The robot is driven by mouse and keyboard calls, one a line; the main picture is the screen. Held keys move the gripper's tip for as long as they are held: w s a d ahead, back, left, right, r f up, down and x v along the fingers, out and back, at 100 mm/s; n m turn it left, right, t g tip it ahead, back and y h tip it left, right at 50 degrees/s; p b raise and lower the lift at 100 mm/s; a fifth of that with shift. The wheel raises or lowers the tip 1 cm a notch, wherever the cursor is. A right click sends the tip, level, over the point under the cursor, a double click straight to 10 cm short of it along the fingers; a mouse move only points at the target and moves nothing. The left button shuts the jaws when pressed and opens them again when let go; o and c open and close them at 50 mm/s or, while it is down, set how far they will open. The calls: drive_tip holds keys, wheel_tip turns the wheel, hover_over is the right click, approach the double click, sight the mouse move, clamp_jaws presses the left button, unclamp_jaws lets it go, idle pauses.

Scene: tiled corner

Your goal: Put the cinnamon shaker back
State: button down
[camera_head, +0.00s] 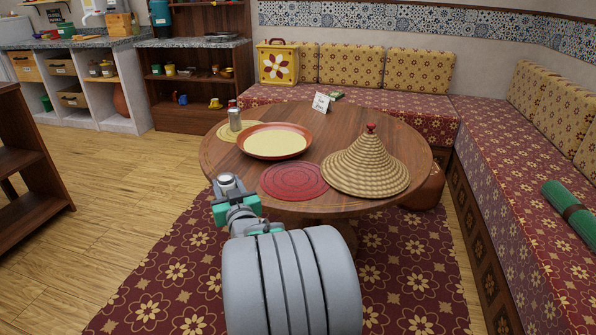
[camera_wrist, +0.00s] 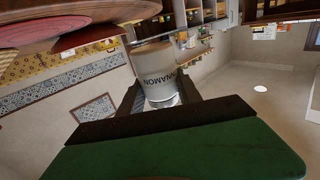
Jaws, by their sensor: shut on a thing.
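The cinnamon shaker (camera_wrist: 155,66) is a pale cylinder with a metal end, and part of its dark lettering reads "NAMON" in the wrist view. My gripper (camera_wrist: 160,93) is shut on it, with a dark finger on each side. In the head view the shaker's silvery end (camera_head: 227,181) shows above my gripper (camera_head: 235,203), near the left front edge of the round wooden table (camera_head: 222,158). The shaker is apart from the tabletop in the picture; its exact height is hard to tell.
Benches (camera_head: 495,125) line the back and right. A shelf unit (camera_head: 200,117) stands behind.

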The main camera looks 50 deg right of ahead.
drive_tip(key=s+d+r+m+g+h+p, duration=0.35)
drive_tip(key=d+r+h, duration=0.2)
drive_tip(key=d, duration=0.65)
drive_tip(key=shift+y, duration=0.35)
drive_tip(key=d+f+b, duration=0.1)
drive_tip(key=d+f, duration=0.2)
drive_tip(key=d, duration=0.1)
drive_tip(key=d+f+b, duration=0.2)
drive_tip(key=d, duration=0.2)
drive_tip(key=d+f+b, duration=0.1)
drive_tip(key=d+f, duration=0.2)
drive_tip(key=d, duration=0.2)
drive_tip(key=shift+s+f, duration=0.25)
drive_tip(key=shift+f, duration=0.1)
drive_tip(key=shift+d+f+b, duration=0.3)
drive_tip(key=shift+f+b, duration=0.5)
drive_tip(key=shift+f, duration=1)
drive_tip(key=shift+f, duration=0.15)
drive_tip(key=c, duration=0.8)
unclamp_jaws()
drive_tip(key=shift+c, duration=0.2)
